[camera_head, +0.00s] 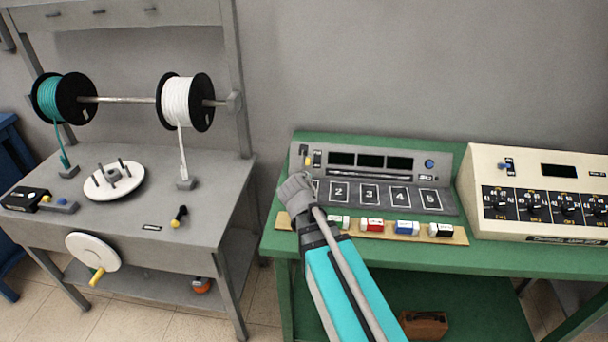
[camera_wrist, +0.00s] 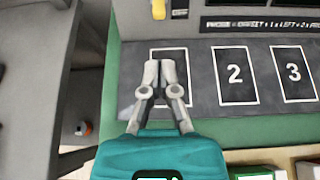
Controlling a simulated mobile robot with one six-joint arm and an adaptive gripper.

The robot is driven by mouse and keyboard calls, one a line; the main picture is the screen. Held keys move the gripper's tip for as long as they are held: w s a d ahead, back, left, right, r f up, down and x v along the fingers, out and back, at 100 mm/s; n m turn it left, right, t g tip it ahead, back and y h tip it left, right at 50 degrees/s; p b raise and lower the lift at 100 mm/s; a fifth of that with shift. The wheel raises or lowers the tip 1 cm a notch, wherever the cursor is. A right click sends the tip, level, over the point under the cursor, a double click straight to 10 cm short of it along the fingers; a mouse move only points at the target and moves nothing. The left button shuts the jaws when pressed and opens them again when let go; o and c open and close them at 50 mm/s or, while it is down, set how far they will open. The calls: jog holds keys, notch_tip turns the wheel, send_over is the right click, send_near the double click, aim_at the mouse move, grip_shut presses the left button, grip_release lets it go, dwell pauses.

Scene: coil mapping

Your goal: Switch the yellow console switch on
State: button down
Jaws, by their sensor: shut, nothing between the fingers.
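The grey console (camera_head: 442,178) stands on the green bench, with dark display windows and a row of numbered squares. The yellow switch (camera_head: 307,160) is at the console's upper left, beside small labels. Its yellow part also shows at the top edge of the wrist view (camera_wrist: 158,9), partly cut off. Whether it is on or off I cannot tell. My gripper (camera_head: 296,184) is over the console's left end, just below the switch in the picture. In the wrist view my gripper (camera_wrist: 160,70) has its fingertips together, empty, over the leftmost square, apart from the switch.
A wooden strip (camera_head: 459,236) with several coloured blocks lies along the console's front. A cream instrument (camera_head: 550,168) with dials stands to the right. A grey winding bench (camera_head: 130,225) with teal (camera_head: 47,98) and white (camera_head: 175,101) spools is at left, across a gap.

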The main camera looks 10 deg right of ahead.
aim_at(307, 164)
jog(key=shift+b+x, duration=2)
jog(key=shift+x, duration=2.75)
jog(key=shift+r+p, duration=0.95)
jog(key=shift+w+d+r+p, duration=0.1)
jog(key=shift+w+r+p, duration=0.15)
jog(key=shift+r+p, duration=0.55)
jog(key=shift+f, duration=0.15)
jog(key=shift+r, duration=0.2)
jog(key=shift+r+p, duration=0.45)
jog(key=shift+r, duration=0.1)
